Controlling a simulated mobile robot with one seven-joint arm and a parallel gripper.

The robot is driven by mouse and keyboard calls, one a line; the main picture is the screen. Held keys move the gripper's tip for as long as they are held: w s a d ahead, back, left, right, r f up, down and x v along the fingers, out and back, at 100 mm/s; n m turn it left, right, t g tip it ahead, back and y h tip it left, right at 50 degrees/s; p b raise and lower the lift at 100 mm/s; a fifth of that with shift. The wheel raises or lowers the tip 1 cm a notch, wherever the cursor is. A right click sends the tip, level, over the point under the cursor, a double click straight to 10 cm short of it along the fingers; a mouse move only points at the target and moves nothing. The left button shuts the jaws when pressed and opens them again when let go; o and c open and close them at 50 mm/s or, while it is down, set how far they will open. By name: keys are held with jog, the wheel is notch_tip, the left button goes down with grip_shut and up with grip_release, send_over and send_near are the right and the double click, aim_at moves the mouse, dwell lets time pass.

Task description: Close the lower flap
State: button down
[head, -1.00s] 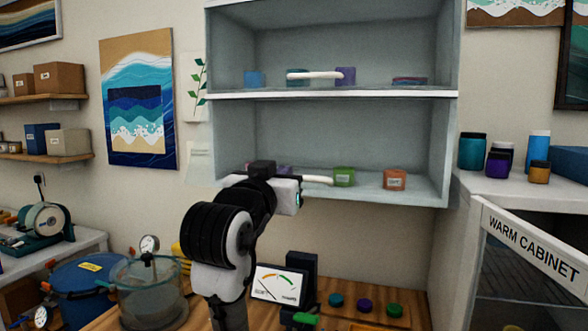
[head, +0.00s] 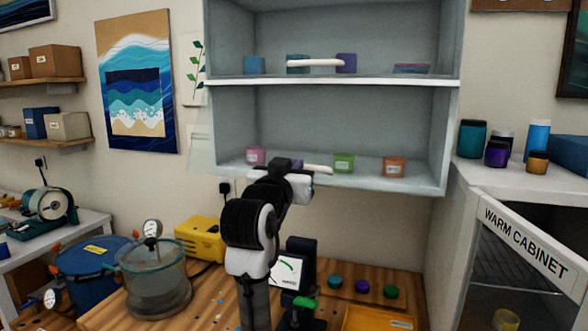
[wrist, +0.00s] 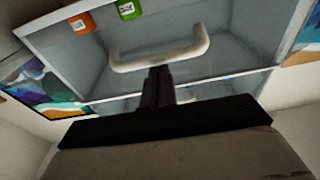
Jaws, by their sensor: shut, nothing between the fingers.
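The lower flap shows mainly by its white bar handle (head: 319,169), at the front of the lower compartment of the grey wall cabinet (head: 330,127). Its panel looks clear or is hard to make out, so I cannot tell how far open it stands. My gripper (head: 307,184) is just below the handle in the head view and partly covers its left end. In the wrist view the curved handle (wrist: 160,58) lies just beyond my shut, empty dark fingers (wrist: 160,73). I cannot tell whether they touch it.
A similar white handle (head: 315,63) is at the upper compartment. A pink jar (head: 255,155), green jar (head: 344,162) and orange jar (head: 394,167) stand on the lower shelf. Below are a meter (head: 288,272) and a glass pot (head: 155,280). The warm cabinet (head: 525,240) is at right.

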jog(key=w+d+f+t+b, duration=0.2)
jog(key=w+f+b, duration=0.4)
jog(key=w, duration=0.3)
jog(key=shift+w+d+t+h+b, duration=0.35)
jog(key=shift+d+t+h+b, duration=0.05)
jog(key=shift+d+b, duration=0.25)
jog(key=shift+s, duration=0.1)
